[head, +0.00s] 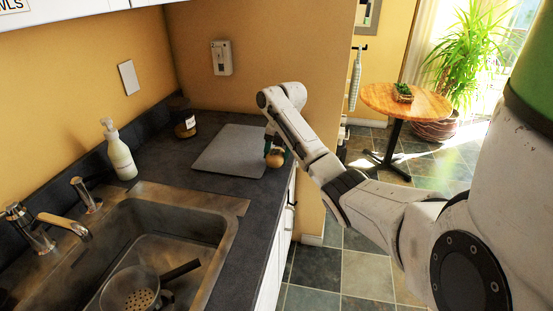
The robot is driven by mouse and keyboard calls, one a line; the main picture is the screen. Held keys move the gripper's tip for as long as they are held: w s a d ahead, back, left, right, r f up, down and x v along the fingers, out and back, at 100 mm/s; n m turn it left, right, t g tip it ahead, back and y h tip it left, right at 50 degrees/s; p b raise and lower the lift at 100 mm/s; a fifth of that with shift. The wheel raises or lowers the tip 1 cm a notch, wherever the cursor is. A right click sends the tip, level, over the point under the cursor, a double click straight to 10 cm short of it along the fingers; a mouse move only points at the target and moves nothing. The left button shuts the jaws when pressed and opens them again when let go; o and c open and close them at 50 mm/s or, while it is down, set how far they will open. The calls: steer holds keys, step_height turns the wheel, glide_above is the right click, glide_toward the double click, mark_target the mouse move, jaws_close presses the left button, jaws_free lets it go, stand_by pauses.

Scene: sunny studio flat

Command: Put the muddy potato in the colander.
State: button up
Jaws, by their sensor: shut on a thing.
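The potato (275,159), a small brown round thing, is at the right edge of the grey mat on the dark counter. My gripper (275,152) points down and is shut on the potato; the fingers are small and partly hidden by my arm. I cannot tell whether the potato touches the mat. The colander (130,291), a round bowl with a perforated bottom, stands in the sink at the bottom of the view, cut off by the frame edge. It is well to the left and nearer than my gripper.
The grey mat (222,150) lies on the counter. A soap bottle (119,152) and a dark jar (184,122) stand by the wall. The tap (62,223) reaches over the steel sink (190,218). A dark handle (180,271) lies in the basin. A round table (385,101) stands beyond.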

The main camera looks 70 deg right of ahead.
steer(key=s+a+r+p, duration=0.7)
steer(key=s+a+r, duration=0.1)
steer(key=s+r, duration=0.3)
steer(key=shift+a+r+p, duration=0.25)
steer(key=shift+a+p, duration=0.1)
steer(key=shift+a, duration=0.05)
